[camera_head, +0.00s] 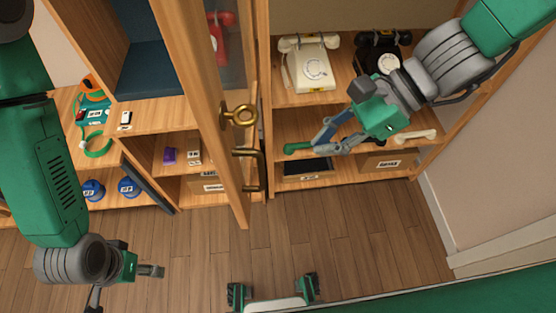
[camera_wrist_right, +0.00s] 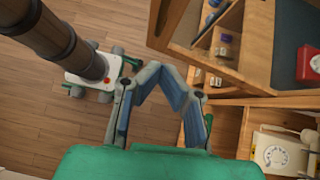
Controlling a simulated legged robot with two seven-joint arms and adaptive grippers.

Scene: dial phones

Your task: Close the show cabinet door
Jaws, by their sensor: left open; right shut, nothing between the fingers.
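The show cabinet door (camera_head: 196,80) is a wooden frame seen nearly edge-on in the head view. It stands open, swung out toward me. My left gripper (camera_head: 124,285) is open and empty, low at the left above the floor, apart from the door.
A cream dial phone (camera_head: 309,64) and a black one (camera_head: 381,54) stand on the right shelf. A red phone (camera_head: 219,35) is behind the door. The wooden floor (camera_head: 370,235) is clear in front.

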